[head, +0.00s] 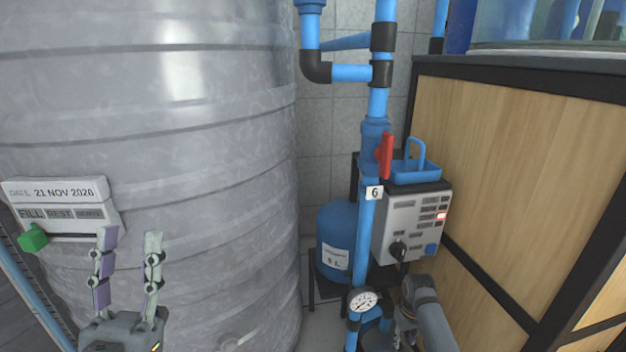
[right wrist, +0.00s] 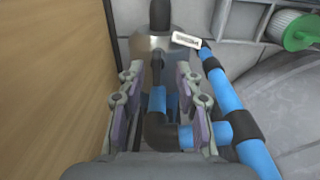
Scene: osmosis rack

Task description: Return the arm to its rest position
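My left gripper (head: 130,236) is at the lower left in the head view, pointing up with its two fingers apart and nothing between them. It shows in front of the large grey tank. My right arm (head: 428,312) is at the lower right, beside the pressure gauge and the blue pipe; its fingers are mostly hidden there. In the right wrist view my right gripper (right wrist: 157,72) has its fingers spread. A metallic cylinder and blue pipe with a black elbow (right wrist: 160,132) show between and beyond them; I cannot tell whether they touch.
The grey ribbed tank (head: 200,150) fills the left, with a label board (head: 60,192).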

